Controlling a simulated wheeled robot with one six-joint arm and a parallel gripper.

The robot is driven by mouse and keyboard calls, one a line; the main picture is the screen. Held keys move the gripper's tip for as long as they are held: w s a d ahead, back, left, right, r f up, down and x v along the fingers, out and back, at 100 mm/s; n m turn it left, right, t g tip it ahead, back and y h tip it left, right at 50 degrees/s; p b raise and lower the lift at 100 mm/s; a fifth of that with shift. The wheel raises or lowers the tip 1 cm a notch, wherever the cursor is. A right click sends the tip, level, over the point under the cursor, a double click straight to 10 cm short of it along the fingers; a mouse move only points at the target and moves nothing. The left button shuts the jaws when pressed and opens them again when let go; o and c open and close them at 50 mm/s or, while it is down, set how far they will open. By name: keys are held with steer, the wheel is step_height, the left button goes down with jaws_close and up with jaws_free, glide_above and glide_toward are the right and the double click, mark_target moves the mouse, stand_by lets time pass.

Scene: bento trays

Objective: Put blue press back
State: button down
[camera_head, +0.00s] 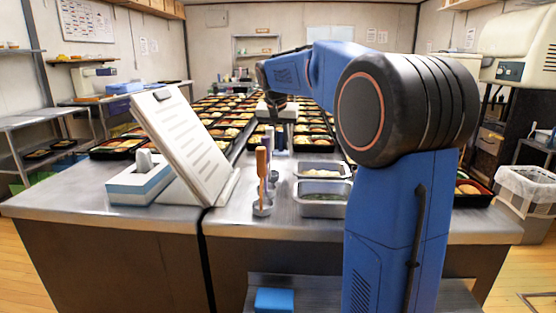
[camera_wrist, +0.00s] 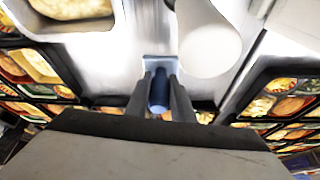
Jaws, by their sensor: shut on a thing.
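My gripper (camera_wrist: 160,82) shows in the wrist view with its two dark fingers on either side of the dark blue handle of the blue press (camera_wrist: 158,92). The fingers are shut on it. A paler blue flat part (camera_wrist: 160,63) shows just beyond the fingertips; I cannot tell if it belongs to the press. In the head view my gripper (camera_head: 278,102) is small and dark, pointing down over the far part of the counter. A press with a wooden handle (camera_head: 262,165) stands upright on its round metal base on the near counter.
Metal pans (camera_head: 322,207) stand right of the wooden-handled press. A tilted white document board (camera_head: 185,145) and a tissue box (camera_head: 140,185) stand at left. Rows of filled bento trays (camera_head: 120,147) cover the far counter. A white cylinder (camera_wrist: 208,50) is close right of my fingers.

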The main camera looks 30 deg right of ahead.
mark_target(281, 152)
steer(key=shift+d+f, duration=0.1)
steer(key=shift+f, duration=2.6)
steer(key=shift+f, duration=0.1)
steer(key=c, duration=1.5)
jaws_free()
steer(key=shift+c, duration=0.2)
steer(key=v, duration=1.2)
